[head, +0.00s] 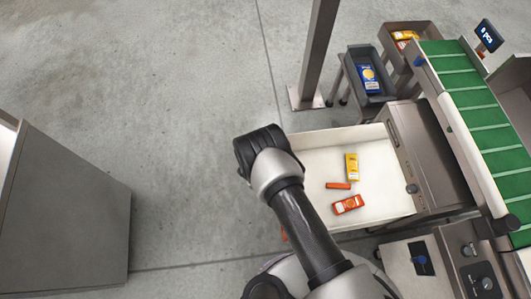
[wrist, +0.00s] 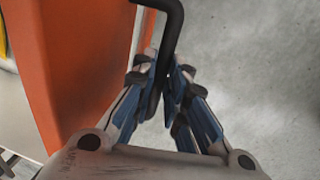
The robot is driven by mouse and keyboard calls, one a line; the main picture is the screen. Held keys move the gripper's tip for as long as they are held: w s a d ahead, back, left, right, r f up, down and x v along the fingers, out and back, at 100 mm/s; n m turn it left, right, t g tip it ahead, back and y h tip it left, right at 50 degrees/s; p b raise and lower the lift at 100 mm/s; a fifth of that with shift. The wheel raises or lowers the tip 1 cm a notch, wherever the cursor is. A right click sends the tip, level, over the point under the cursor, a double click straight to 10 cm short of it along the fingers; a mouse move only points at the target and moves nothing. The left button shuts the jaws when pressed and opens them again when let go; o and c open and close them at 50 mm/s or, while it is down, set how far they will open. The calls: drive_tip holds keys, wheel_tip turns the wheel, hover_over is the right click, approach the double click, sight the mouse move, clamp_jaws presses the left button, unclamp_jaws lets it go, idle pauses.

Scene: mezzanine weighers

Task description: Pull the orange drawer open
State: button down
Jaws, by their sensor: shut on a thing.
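The orange drawer (head: 312,158) stands pulled well out from the steel machine in the head view, its white inside open to view. Its orange front (wrist: 80,65) fills the left of the wrist view, with a black bar handle (wrist: 172,18) standing out from it. My gripper (wrist: 165,72) is shut on this handle, with the blue-sided fingers on either side of the bar. In the head view my arm hides the gripper, the handle and most of the drawer front.
A yellow packet (head: 352,167), an orange bar (head: 338,186) and an orange packet (head: 348,204) lie in the drawer. A steel post (head: 316,50) and a bin with a blue packet (head: 369,80) stand behind. A grey cabinet (head: 65,215) is left. Floor between is clear.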

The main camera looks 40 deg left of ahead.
drive_tip(key=c, duration=1.6)
unclamp_jaws()
wheel_tip(320, 180, up, 12)
drive_tip(key=s+a, duration=0.1)
drive_tip(key=shift+s+a, duration=0.2)
drive_tip(key=shift+s, duration=0.15)
drive_tip(key=shift+f, duration=0.1)
